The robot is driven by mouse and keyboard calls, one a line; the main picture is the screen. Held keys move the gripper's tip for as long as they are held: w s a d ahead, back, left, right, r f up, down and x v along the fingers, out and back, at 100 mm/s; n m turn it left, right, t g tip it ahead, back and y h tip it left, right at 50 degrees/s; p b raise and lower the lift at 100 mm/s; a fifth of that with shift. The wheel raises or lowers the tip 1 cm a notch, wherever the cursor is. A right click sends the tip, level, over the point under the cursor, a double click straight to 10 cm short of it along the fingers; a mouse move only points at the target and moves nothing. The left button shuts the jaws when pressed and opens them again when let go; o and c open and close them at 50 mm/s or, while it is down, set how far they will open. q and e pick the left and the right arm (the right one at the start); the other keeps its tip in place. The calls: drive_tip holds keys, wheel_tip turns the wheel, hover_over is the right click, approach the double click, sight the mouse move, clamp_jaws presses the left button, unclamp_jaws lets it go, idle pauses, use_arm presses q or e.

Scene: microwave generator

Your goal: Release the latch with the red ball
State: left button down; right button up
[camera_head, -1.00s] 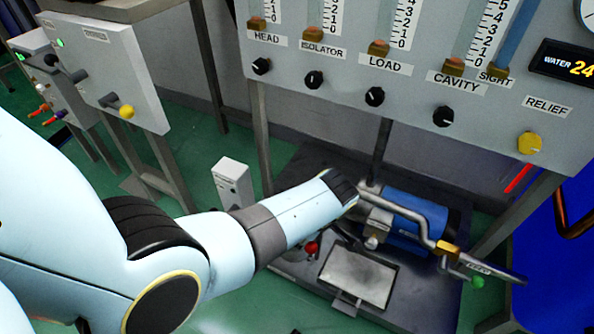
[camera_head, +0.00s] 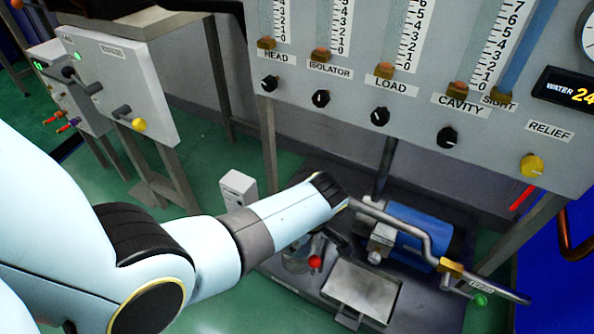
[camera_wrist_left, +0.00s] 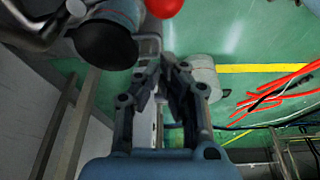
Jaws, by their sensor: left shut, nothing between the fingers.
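The red ball (camera_head: 315,262) sits low on the dark base under the panel, just below my left forearm in the head view. It also shows at the top edge of the left wrist view (camera_wrist_left: 163,6), partly cut off. The latch it belongs to is mostly hidden by my arm. My left gripper's fingers (camera_wrist_left: 174,62) are shut and empty in the wrist view, pointing toward the ball but apart from it in that picture. In the head view the fingers cannot be made out clearly. My right gripper is not in view.
A bent pipe with a yellow block (camera_head: 451,267) and a green ball (camera_head: 480,300) runs right of the blue cylinder (camera_head: 418,232). A flat tray (camera_head: 362,290) lies beside the red ball. A small white box (camera_head: 238,188) stands left. The knob panel (camera_head: 420,110) hangs above.

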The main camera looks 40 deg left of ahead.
use_arm(q)
drive_tip(key=p+v, duration=0.2)
drive_tip(key=v, duration=0.5)
drive_tip(key=shift+a, duration=0.2)
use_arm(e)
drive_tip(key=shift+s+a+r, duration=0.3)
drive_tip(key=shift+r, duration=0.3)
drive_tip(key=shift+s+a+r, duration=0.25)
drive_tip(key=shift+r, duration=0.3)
